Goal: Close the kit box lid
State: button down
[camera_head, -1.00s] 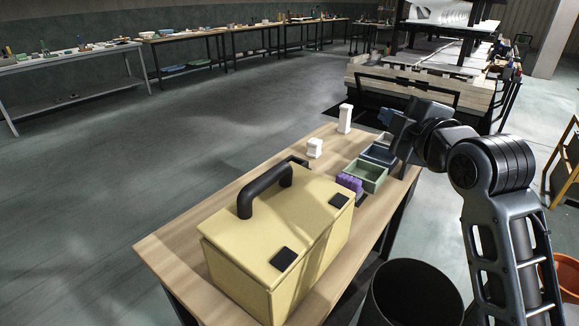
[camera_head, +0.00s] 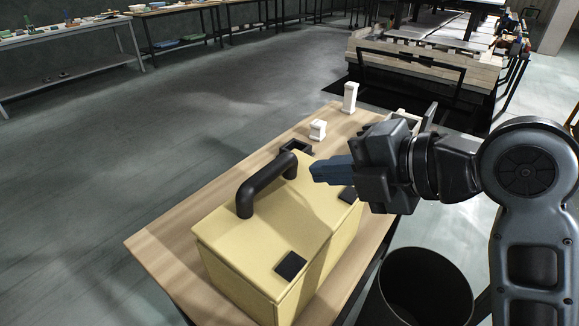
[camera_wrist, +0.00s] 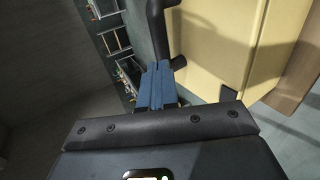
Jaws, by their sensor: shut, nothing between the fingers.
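The kit box (camera_head: 320,262) is pale yellow and stands on a wooden table, with its lid (camera_head: 225,240) lying over the top. I cannot tell whether the lid is fully seated. A black arched handle (camera_head: 262,180) rises from the lid, and dark square patches (camera_head: 291,265) sit at its near edge. My gripper (camera_head: 316,171) has blue fingers that are shut and empty, right of the handle and above the box's far right part. In the wrist view the fingertips (camera_wrist: 158,68) appear close beside the handle (camera_wrist: 158,25) and the yellow lid (camera_wrist: 215,50); contact is unclear.
White blocks (camera_head: 318,130) stand on the table (camera_head: 165,250) behind the box. A black bin (camera_head: 425,290) stands at the table's right side. My arm hides the small trays at the table's far right. Open floor lies to the left.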

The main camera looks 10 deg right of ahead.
aim_at(276, 175)
jog(key=p+x, duration=0.1)
jog(key=x, duration=0.6)
jog(key=shift+w+a+f, duration=0.15)
jog(key=shift+w+a, duration=0.1)
jog(key=shift+a, duration=0.05)
jog(key=shift+w+a+f, duration=0.3)
jog(key=shift+a+f, duration=0.05)
jog(key=shift+f, duration=0.15)
jog(key=shift+p, duration=0.3)
